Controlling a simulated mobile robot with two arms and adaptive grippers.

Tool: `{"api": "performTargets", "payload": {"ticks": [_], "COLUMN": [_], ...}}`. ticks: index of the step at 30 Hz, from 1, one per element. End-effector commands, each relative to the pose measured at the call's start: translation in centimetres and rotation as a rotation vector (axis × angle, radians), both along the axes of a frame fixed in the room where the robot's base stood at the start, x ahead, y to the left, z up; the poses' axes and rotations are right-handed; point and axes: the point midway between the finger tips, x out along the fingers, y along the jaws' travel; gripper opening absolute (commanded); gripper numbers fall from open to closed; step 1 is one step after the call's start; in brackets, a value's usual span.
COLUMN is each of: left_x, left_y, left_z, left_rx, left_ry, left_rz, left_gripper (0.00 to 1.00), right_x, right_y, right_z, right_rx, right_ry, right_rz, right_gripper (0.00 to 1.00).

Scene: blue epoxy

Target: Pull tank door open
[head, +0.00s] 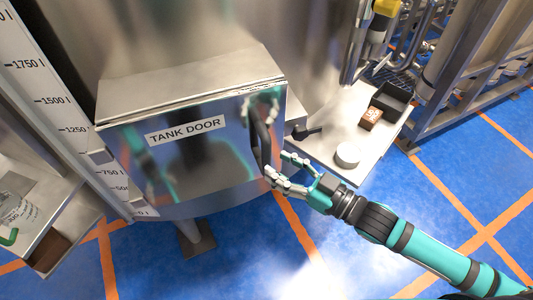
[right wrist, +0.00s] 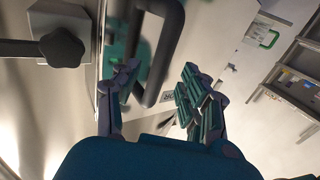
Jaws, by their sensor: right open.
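The tank door (head: 190,150) is a shiny metal panel labelled "TANK DOOR" on the front of the steel tank. It looks closed, flush with its frame. Its black bar handle (head: 259,142) stands at the door's right edge. My right gripper (head: 277,165) is open at the handle's lower part. In the right wrist view the handle (right wrist: 172,45) reaches down into the space between the open fingers (right wrist: 160,75); I cannot tell whether they touch it. A black knob (right wrist: 62,48) on a metal block sits beside the door. My left gripper is not in view.
A metal side shelf (head: 325,150) at right holds a white round item (head: 347,155), a brown box (head: 371,118) and a black bin (head: 392,98). Another shelf (head: 75,220) stands at lower left. The blue floor in front of the door looks clear.

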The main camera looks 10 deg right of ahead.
Motion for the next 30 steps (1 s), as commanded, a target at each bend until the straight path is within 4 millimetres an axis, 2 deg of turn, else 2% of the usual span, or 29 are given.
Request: {"api": "performTargets", "payload": {"ticks": [3, 9, 20, 30], "left_x": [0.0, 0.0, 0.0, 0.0], "left_y": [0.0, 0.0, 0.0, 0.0], "left_z": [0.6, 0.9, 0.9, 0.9], "left_rx": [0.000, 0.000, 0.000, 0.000], "left_ry": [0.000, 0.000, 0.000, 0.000], "left_rz": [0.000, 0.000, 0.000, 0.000], "left_gripper": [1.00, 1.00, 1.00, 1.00], "right_x": [1.4, 2.7, 2.9, 2.9], "right_y": [1.6, 3.0, 3.3, 3.2], "right_z": [0.3, 0.1, 0.0, 0.0], "right_rx": [0.001, -0.001, -0.001, -0.001], "right_ry": [-0.004, -0.001, 0.000, 0.000], "right_rz": [0.001, 0.000, 0.001, 0.001], "right_gripper": [0.44, 0.44, 0.42, 0.00]}}
